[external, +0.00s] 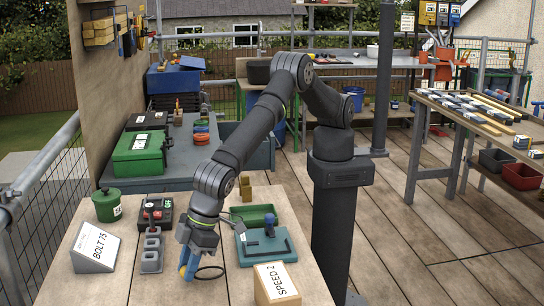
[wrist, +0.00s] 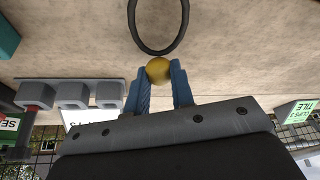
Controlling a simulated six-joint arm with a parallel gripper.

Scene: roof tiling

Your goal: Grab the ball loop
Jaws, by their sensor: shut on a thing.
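In the wrist view, my gripper (wrist: 158,85) has its two blue fingers shut on a yellow ball (wrist: 158,70). A black loop (wrist: 157,50) extends from the ball beyond the fingertips. In the external view, my gripper (external: 187,272) points down over the front of the wooden table, and the black loop (external: 209,272) shows just right of the fingers. The ball cannot be made out in the external view. I cannot tell whether the loop touches the table.
A grey holder (external: 151,252) stands close left of my gripper, with a red-buttoned box (external: 155,214) behind it. A BOLT 75 sign (external: 94,246) is farther left. A teal tray (external: 264,246) and a SPEED 2 block (external: 277,284) lie to the right.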

